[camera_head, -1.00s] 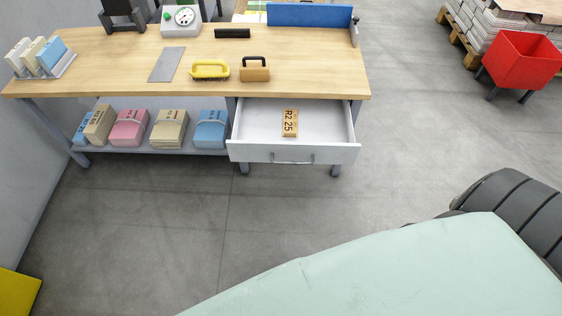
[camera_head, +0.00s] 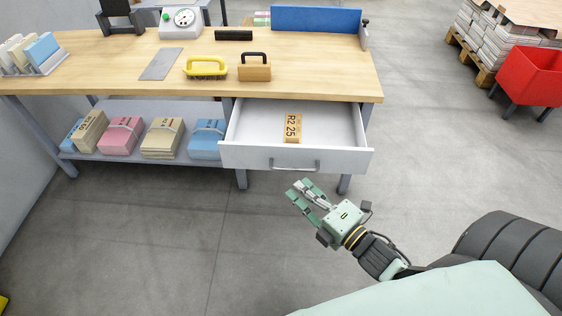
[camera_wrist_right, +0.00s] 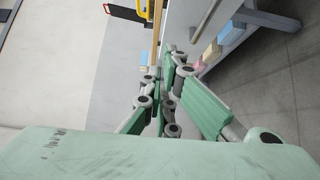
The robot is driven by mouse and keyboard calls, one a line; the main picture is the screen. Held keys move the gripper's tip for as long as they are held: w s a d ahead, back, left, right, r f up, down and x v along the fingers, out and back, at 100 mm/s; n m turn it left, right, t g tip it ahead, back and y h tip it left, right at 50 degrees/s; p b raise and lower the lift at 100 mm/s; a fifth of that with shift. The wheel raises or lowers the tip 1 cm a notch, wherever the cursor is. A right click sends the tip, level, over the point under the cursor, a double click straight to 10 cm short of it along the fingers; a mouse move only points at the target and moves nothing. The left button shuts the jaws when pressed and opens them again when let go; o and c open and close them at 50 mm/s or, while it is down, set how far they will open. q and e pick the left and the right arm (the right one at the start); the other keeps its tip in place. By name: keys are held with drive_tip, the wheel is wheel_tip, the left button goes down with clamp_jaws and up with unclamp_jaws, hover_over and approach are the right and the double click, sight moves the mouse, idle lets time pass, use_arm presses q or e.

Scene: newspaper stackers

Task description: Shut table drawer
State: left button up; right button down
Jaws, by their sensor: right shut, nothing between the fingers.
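The table drawer (camera_head: 250,158) is pulled out from under the right end of the wooden table (camera_head: 130,70). Its white front carries a grey bar handle (camera_head: 295,167). A small tan block marked "R2 25" (camera_head: 292,128) lies inside the drawer. My right gripper (camera_head: 298,190) is shut and empty, in front of the drawer and a little below the handle in the head view, apart from it as far as I can tell. In the right wrist view its green fingers (camera_wrist_right: 160,110) are close together. My left gripper is not in view.
On the tabletop are a yellow-handled brush (camera_head: 205,67), a wooden block with a black handle (camera_head: 254,68) and a dial scale (camera_head: 181,22). Paper bundles (camera_head: 162,138) fill the lower shelf. A red bin (camera_head: 530,75) stands at the right. The floor before the drawer is clear.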

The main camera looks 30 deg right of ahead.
drive_tip(key=w, duration=0.4)
use_arm(q)
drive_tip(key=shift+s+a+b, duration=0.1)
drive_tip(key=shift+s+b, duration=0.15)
drive_tip(key=shift+b, duration=0.7)
use_arm(e)
hover_over(281, 159)
drive_tip(key=s+a, duration=0.2)
drive_tip(key=s, duration=0.2)
drive_tip(key=shift+s+a, duration=0.15)
drive_tip(key=shift+a, duration=0.05)
